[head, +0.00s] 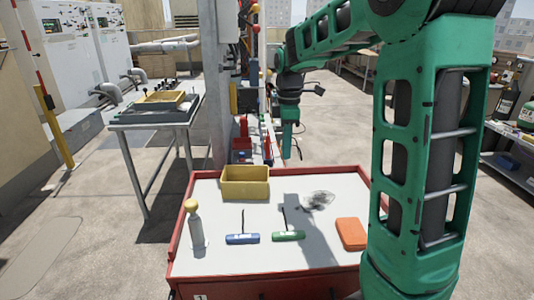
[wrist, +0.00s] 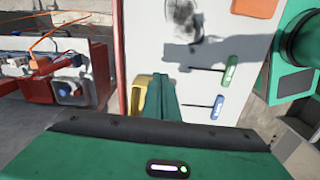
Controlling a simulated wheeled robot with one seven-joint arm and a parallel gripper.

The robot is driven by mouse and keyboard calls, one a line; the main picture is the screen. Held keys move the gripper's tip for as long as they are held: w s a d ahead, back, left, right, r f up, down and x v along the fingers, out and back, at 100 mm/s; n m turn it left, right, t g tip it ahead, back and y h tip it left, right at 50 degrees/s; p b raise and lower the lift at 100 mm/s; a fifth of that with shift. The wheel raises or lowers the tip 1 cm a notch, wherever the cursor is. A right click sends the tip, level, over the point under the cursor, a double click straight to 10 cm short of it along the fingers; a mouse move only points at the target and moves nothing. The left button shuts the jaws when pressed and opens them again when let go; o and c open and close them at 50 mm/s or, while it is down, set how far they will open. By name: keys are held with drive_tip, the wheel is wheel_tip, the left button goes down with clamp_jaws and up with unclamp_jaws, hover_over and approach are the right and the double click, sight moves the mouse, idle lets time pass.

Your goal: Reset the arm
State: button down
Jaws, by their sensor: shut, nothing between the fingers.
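My green arm reaches over the red cart (head: 270,283) from the right side of the head view. My gripper (head: 288,155) points down in the air near the cart's far edge. Its closed fingers (wrist: 167,97) show in the wrist view, with nothing between them. They appear in front of the yellow bin (head: 245,185), which they partly cover in the wrist view (wrist: 138,92). Whether they are touching anything below is not visible, but they look apart from the cart top.
On the cart are a white bottle with a yellow cap (head: 195,225), blue-handled (head: 242,239) and green-handled (head: 288,236) tools, an orange block (head: 351,234) and a dark wire tangle (head: 319,201). A grey post (head: 217,90) stands behind. A side table (head: 150,120) is at left.

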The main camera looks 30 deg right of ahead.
drive_tip(key=s+d+f+m, duration=0.1)
drive_tip(key=s+f+m, duration=0.1)
drive_tip(key=s+m, duration=0.7)
drive_tip(key=s+d+f+m, duration=0.1)
drive_tip(key=s+f+m, duration=0.2)
drive_tip(key=s+m, duration=0.7)
drive_tip(key=s, duration=1.2)
drive_tip(key=shift+s+d+f, duration=0.2)
drive_tip(key=shift+s, duration=0.05)
drive_tip(key=shift+w+f, duration=0.25)
drive_tip(key=shift+w, duration=0.4)
